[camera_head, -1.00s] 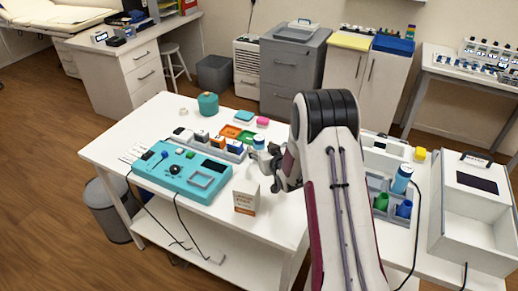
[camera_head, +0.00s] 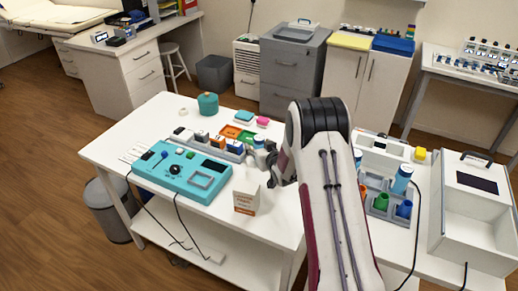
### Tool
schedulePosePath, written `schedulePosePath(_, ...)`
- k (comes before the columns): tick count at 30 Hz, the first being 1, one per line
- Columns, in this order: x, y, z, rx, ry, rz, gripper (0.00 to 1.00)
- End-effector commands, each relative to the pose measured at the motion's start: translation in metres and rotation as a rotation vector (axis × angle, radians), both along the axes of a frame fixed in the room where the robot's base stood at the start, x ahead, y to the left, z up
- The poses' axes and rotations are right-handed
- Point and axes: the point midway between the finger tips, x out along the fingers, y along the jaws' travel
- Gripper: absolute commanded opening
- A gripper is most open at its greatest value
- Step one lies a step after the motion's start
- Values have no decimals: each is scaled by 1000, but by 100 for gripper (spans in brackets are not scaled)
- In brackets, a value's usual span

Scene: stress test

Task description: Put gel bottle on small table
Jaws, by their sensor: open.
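A small white bottle with a blue cap (camera_head: 259,141) stands upright on the white table (camera_head: 120,148), at the right end of the row behind the teal device. A larger white-and-blue bottle (camera_head: 402,180) stands in a grey holder on the right. I cannot tell which of them is the gel bottle, as no label is readable. My gripper (camera_head: 269,165) is open, low over the white table, just in front of the small bottle and partly hidden by my arm. I cannot tell whether it touches the bottle.
The teal device (camera_head: 178,174) with cables fills the table's left half. A small white box (camera_head: 246,200) stands near the front edge. Green and blue cups sit in the grey holder (camera_head: 376,184) beside a white open-fronted case (camera_head: 475,215). The table's front right part is clear.

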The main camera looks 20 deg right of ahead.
Motion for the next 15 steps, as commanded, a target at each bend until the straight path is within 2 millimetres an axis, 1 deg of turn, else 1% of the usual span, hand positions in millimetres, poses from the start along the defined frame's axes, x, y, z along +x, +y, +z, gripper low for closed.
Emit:
schedulePosePath(1,0,0,0,0,0,0,49)
schedulePosePath(2,0,0,0,0,0,0,42)
schedulePosePath(3,0,0,0,0,0,0,31)
schedulePosePath(5,0,0,0,0,0,0,16)
schedulePosePath(6,0,0,0,0,0,0,5)
schedulePosePath(8,0,0,0,0,0,0,5)
schedulePosePath(9,0,0,1,0,-1,0,1)
schedulePosePath(15,0,0,1,0,-1,0,1)
